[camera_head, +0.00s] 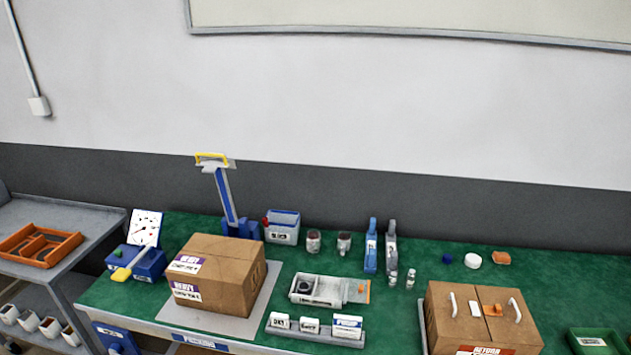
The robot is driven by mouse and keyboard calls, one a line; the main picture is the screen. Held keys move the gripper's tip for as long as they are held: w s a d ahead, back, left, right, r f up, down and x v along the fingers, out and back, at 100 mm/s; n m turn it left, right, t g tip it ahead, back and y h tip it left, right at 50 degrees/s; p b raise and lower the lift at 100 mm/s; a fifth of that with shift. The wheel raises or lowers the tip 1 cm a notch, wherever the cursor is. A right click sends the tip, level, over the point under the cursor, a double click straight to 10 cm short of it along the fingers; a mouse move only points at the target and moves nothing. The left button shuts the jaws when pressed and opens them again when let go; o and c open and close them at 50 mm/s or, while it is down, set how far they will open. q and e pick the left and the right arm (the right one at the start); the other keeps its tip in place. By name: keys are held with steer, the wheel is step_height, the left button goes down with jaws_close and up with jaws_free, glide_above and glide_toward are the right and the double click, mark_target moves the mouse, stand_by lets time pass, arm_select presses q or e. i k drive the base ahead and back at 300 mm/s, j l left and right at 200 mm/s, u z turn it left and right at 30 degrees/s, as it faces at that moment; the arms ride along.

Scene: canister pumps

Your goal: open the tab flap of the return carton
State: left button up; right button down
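The return carton (483,322) is a brown cardboard box at the front right of the green bench, with a red label reading "RETURN" low on its front. Its top looks closed, with a seam between the flaps. Two white curved handles stand on the top, one near the left side (455,304) and one near the right side (515,310). A small orange tab (493,310) and a small white piece (474,308) lie between them near the seam. The carton's lower front is cut off by the picture edge. Neither of my grippers shows.
A second brown carton (232,282) sits on a grey mat at the left. A grey tray (318,292) and a rack of white boxes (315,330) stand between the cartons. A green bin (598,342) is right of the return carton.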

mark_target(517, 325)
steer(key=z, duration=1.35)
